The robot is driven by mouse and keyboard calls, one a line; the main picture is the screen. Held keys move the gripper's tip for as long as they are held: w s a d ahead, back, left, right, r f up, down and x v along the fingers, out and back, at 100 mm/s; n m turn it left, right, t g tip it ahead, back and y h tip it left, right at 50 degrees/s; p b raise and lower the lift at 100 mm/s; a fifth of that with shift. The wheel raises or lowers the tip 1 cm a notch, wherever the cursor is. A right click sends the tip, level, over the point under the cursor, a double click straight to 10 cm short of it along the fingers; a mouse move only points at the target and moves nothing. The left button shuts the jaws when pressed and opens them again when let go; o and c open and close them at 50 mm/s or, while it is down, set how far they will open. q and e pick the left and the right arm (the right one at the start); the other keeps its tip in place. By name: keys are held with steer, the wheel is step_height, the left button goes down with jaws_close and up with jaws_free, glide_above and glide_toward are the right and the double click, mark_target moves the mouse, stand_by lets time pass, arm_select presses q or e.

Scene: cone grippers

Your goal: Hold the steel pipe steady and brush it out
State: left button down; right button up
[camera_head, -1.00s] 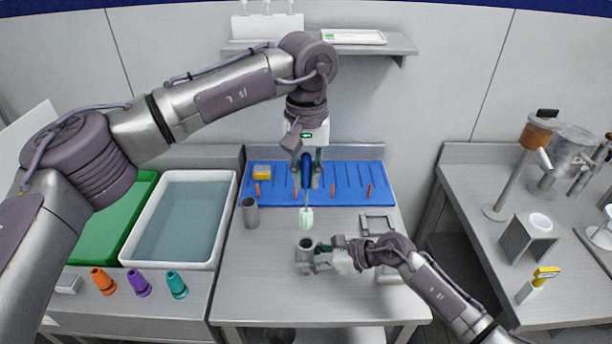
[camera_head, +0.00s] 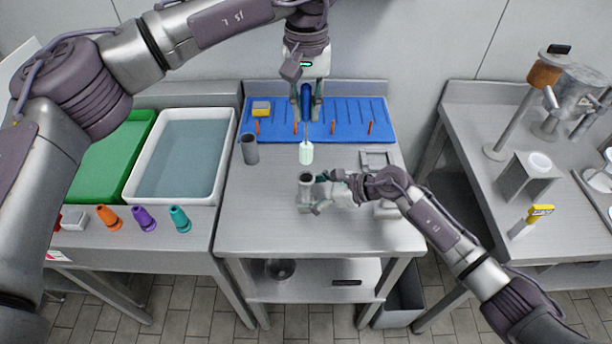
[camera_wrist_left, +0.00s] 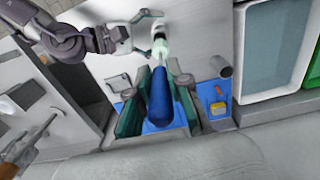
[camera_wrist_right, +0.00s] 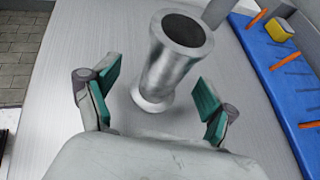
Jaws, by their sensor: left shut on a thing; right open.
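The steel pipe (camera_head: 306,195) stands upright on the metal table, its dark open mouth facing up; it also shows in the right wrist view (camera_wrist_right: 175,70). My right gripper (camera_head: 322,190) is open, with its green-padded fingers on either side of the pipe and gaps visible in the right wrist view (camera_wrist_right: 158,88). My left gripper (camera_head: 306,100) is shut on the blue handle of a brush (camera_head: 306,153). The brush hangs vertically, its pale mint head just above the pipe mouth. In the left wrist view the handle (camera_wrist_left: 160,100) sits between the fingers.
A second grey pipe (camera_head: 249,148) stands at left on the table. A blue pegged mat (camera_head: 345,115) with a yellow sponge (camera_head: 261,108) lies behind. A water tub (camera_head: 133,185) and coloured cones (camera_head: 144,218) are left. A metal stand (camera_head: 376,160) sits right of the brush.

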steer(key=o, duration=0.3)
steer(key=v, duration=1.2)
